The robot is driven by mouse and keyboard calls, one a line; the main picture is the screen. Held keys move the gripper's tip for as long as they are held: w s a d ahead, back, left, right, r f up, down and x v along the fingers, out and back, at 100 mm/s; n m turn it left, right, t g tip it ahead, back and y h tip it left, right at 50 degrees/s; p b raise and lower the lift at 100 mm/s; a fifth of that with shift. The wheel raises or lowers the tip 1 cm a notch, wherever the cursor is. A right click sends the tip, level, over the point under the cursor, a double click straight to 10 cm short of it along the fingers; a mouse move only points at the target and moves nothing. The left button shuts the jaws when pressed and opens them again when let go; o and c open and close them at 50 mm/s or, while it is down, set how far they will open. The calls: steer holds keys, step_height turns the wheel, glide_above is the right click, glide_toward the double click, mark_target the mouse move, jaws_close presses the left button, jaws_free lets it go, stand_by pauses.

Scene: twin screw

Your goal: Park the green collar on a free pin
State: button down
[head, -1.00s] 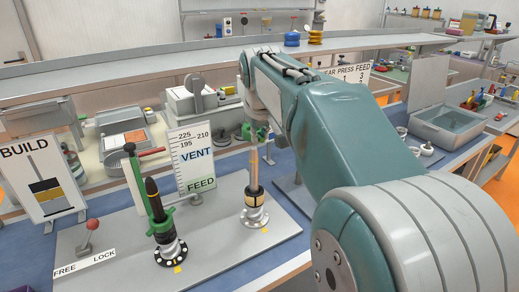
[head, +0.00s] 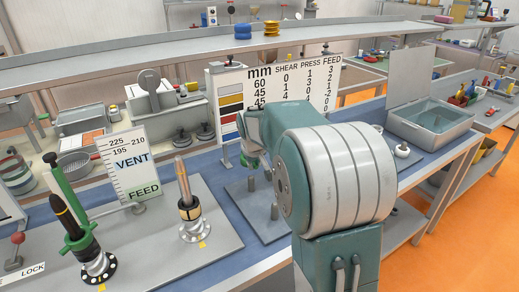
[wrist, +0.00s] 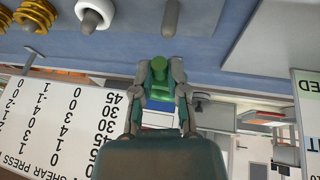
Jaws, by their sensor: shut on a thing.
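My gripper (wrist: 160,64) is shut on the green collar (wrist: 158,76), which shows between its two fingers in the wrist view. A bare grey pin (wrist: 171,18) stands just beyond the fingertips there; I cannot tell the gap between it and the collar. Another pin to its left carries a white ring (wrist: 95,10), and a gold ribbed piece (wrist: 38,14) sits farther left. Two bare pins show there, one at the back (head: 251,178) and one nearer (head: 274,205).
The copper-coloured shaft (head: 183,180) and the black-tipped post with green parts (head: 70,215) stand on the grey plate at left. The shear and press chart (head: 290,80) stands behind the pins. A grey basin (head: 430,122) sits at right.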

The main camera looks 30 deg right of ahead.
steer(key=shift+w+d+f, duration=0.1)
steer(key=shift+d+f, duration=0.2)
steer(key=shift+f, duration=0.2)
steer(key=shift+a+f, duration=0.2)
steer(key=shift+a, duration=0.2)
steer(key=shift+a+f, duration=0.1)
steer(key=shift+f, duration=0.35)
steer(key=shift+d+f, duration=0.8)
steer(key=shift+f, duration=0.1)
steer(key=shift+a+f, duration=0.6)
steer(key=shift+f, duration=0.25)
steer(key=shift+d+f, duration=0.2)
steer(key=shift+f, duration=0.3)
steer(key=shift+d+f, duration=0.15)
steer(key=shift+f, duration=0.45)
steer(key=shift+a, duration=0.2)
steer(key=shift+d, duration=0.1)
